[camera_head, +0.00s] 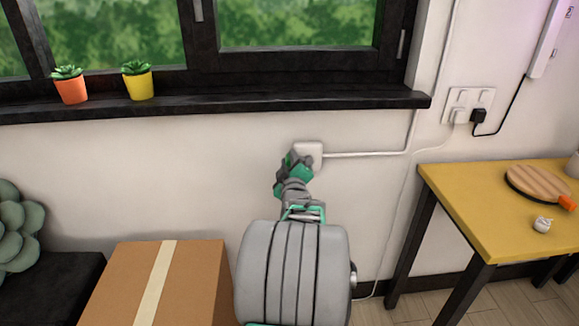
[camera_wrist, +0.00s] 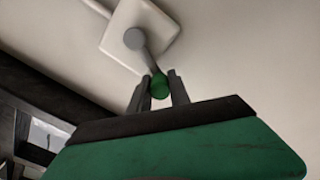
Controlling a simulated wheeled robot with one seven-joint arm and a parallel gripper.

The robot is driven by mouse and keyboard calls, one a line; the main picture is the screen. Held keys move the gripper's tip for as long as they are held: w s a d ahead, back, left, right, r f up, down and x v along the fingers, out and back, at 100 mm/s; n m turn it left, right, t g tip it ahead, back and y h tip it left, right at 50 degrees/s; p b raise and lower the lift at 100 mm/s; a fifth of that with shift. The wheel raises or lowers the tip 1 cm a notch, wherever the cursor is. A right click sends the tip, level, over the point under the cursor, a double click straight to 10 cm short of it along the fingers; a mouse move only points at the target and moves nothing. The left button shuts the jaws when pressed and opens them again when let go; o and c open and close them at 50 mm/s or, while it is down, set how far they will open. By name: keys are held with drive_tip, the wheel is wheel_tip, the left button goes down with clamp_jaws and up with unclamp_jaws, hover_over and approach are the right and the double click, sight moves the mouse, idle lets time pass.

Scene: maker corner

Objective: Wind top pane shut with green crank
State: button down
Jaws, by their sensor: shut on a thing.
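The green crank (camera_wrist: 159,84) shows in the wrist view as a green knob on a grey arm, mounted on a white wall box (camera_wrist: 117,22). My gripper (camera_wrist: 159,88) is shut on the green knob, with one finger on each side of it. In the head view the white box (camera_head: 308,150) is on the wall below the window sill, and my gripper (camera_head: 294,165) is in front of it, hiding the crank. The top pane is not clearly in view; only the lower part of the window (camera_head: 297,22) shows.
A dark sill (camera_head: 220,103) runs above my gripper, with an orange pot (camera_head: 71,90) and a yellow pot (camera_head: 139,87) on it. A cardboard box (camera_head: 195,275) stands at lower left. A yellow table (camera_head: 470,220) is at right. A white conduit (camera_head: 365,154) leaves the wall box.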

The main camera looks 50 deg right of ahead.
drive_tip(key=c, duration=1.2)
unclamp_jaws()
drive_tip(key=v, duration=0.8)
